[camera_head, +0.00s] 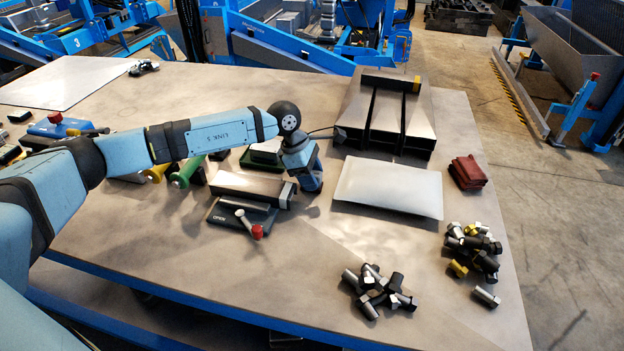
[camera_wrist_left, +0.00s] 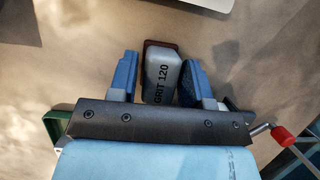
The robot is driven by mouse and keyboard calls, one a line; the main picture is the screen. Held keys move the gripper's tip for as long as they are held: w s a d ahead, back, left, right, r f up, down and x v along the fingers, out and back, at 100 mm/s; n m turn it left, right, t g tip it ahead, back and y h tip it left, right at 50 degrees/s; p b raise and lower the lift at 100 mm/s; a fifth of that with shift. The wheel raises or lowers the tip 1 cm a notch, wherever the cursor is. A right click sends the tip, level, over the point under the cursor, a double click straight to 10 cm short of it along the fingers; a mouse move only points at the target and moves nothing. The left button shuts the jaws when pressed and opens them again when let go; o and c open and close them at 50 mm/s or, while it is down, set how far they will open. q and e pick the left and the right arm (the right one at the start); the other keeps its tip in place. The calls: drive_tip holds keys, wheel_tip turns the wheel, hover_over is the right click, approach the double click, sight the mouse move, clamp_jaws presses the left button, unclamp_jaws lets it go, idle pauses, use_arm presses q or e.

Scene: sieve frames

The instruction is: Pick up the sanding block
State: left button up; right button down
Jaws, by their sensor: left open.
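The sanding block (camera_wrist_left: 160,75) shows in the left wrist view as a grey block marked "GRIT 120" with a reddish-brown edge. It lies on the table between the two blue fingers of my left gripper (camera_wrist_left: 159,60). The gripper is open, with a narrow gap visible on each side of the block. In the head view my left gripper (camera_head: 312,182) points down at the middle of the table, and I cannot make out the block there, likely hidden by the gripper. My right gripper is not in view.
A grey clamp (camera_head: 250,187) with a red-knobbed lever (camera_head: 257,231) stands just left of the gripper.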

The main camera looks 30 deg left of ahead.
use_arm(q)
drive_tip(key=c, duration=0.7)
wheel_tip(320, 180, up, 20)
drive_tip(key=b, duration=0.1)
idle(0.4)
drive_tip(key=shift+o, duration=0.5)
drive_tip(key=shift+f, duration=0.1)
